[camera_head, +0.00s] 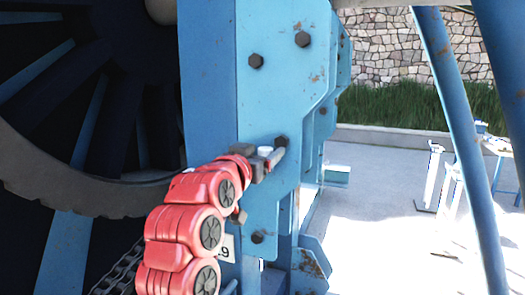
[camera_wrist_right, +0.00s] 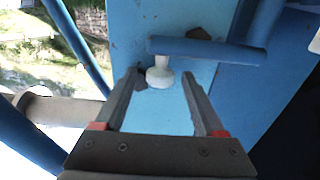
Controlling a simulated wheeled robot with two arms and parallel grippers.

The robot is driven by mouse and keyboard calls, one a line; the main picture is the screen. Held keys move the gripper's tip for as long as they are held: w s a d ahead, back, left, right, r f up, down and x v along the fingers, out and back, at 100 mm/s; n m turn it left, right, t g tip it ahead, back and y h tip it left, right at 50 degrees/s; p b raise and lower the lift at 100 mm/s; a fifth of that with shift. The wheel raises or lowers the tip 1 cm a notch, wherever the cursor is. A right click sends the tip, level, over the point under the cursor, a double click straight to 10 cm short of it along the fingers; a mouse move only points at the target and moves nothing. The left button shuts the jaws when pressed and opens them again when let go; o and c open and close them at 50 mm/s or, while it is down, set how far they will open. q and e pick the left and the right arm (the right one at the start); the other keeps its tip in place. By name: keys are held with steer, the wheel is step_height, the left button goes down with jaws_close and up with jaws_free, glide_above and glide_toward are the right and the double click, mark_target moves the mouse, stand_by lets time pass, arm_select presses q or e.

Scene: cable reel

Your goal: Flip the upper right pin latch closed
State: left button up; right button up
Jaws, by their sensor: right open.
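The upper right pin latch shows in the right wrist view as a blue bar (camera_wrist_right: 205,50) lying across the blue plate, with a white knob (camera_wrist_right: 160,76) under its left end. My right gripper (camera_wrist_right: 160,80) is open, with its two dark fingers on either side of the white knob. No clear contact between fingers and knob shows. In the head view my right gripper (camera_head: 272,161) is at the blue steel plate, near a dark bolt, and mostly hides the latch. My left gripper is not in view.
The blue steel plate (camera_head: 215,75) with several dark bolts stands in front of my arm. A large dark reel (camera_head: 60,185) fills the left. Blue slanted posts (camera_head: 455,120) stand at the right. Open paved ground (camera_head: 380,215) lies beyond, before a stone wall (camera_head: 400,50).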

jaws_close()
stand_by(1.3)
